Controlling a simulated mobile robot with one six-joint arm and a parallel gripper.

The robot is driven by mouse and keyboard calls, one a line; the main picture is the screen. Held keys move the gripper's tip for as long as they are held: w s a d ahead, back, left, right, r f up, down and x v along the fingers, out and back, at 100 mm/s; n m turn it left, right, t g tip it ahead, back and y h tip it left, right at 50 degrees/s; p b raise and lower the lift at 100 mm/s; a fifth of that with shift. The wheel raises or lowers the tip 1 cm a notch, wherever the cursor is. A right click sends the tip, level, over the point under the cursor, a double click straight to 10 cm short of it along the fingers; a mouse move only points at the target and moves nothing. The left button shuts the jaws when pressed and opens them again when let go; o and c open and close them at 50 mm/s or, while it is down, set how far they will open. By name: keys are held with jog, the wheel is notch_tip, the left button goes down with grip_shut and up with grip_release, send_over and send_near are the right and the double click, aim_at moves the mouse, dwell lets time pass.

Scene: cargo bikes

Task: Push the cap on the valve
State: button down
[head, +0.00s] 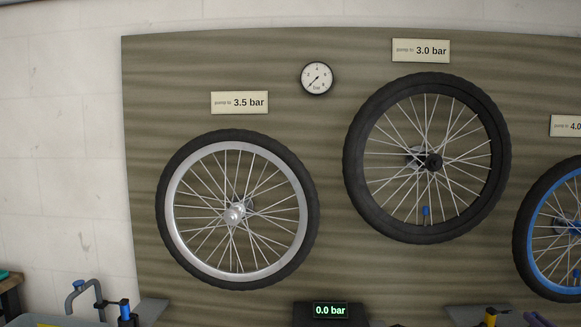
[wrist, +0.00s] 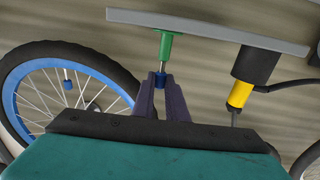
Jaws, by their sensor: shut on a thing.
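In the wrist view, my gripper (wrist: 160,88) has its two dark purple-grey fingers closed on a small blue cap (wrist: 160,76). The cap is at the end of a green post (wrist: 165,47) fixed to a grey shelf (wrist: 215,27); it seems to touch the post. In the head view, a blue piece like a cap (head: 426,211) sits inside the rim of the black wheel (head: 355,160). A similar blue piece (wrist: 67,84) shows inside the blue-rimmed wheel (wrist: 50,50) in the wrist view. I make out no cap on the silver-rimmed wheel (head: 172,205). The head view does not show my gripper.
A yellow and black pump head (wrist: 240,92) with a hose is close beside my gripper on the shelf. A gauge (head: 317,78) and signs for 3.5 bar (head: 240,103) and 3.0 bar (head: 421,50) hang on the board. A display (head: 330,310) reads 0.0 bar.

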jog(key=shift+r, duration=1.05)
jog(key=shift+s, duration=0.1)
dwell(0.5)
jog(key=s+b, duration=0.6)
jog(key=s, duration=0.5)
jog(key=shift+s+a+b, duration=0.3)
jog(key=shift+s+a, duration=0.1)
dwell(0.5)
jog(key=shift+r, duration=0.1)
notch_tip(320, 180, up, 10)
jog(key=p, duration=1)
jog(key=shift+r+p, duration=0.25)
jog(key=shift+p, duration=0.1)
